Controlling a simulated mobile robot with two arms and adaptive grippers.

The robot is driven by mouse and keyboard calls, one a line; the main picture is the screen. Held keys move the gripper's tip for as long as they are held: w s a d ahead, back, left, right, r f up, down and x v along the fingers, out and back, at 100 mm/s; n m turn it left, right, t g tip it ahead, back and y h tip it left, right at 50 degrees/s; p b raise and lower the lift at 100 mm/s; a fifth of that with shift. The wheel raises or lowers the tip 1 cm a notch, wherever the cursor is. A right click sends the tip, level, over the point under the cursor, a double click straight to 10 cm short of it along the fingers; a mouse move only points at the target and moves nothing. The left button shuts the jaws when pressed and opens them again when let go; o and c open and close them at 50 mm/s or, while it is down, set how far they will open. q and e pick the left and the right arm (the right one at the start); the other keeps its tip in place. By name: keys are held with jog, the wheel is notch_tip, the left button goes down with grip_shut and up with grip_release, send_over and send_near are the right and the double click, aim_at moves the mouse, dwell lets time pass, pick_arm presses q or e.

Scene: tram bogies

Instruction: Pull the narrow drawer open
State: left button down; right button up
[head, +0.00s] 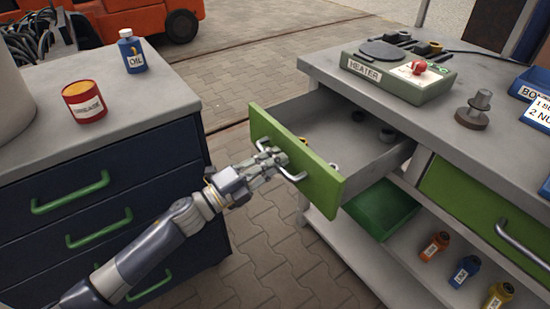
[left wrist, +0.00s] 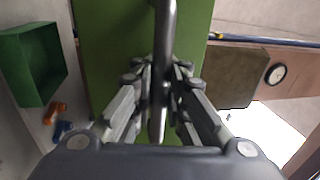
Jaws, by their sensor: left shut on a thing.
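The narrow drawer (head: 318,177) has a green front and a grey inside, and it stands well out from the workbench (head: 322,64). A few small round parts lie in it. My left gripper (head: 268,162) is at the drawer front, shut on its metal bar handle (head: 292,174). In the left wrist view the fingers (left wrist: 161,95) close from both sides on the handle (left wrist: 163,40), with the green front (left wrist: 112,45) behind. My right gripper is not in view.
A wider green drawer (head: 480,205) is shut at the right. A green bin (head: 381,208) and several small bottles (head: 434,246) stand on the lower shelf. A dark cabinet (head: 110,175) with green handles stands at the left. Paved floor (head: 270,250) lies between.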

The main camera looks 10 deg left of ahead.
pick_arm(q)
jog(key=c, duration=1.9)
grip_release()
jog(key=shift+f, duration=0.15)
jog(key=v, duration=1.2)
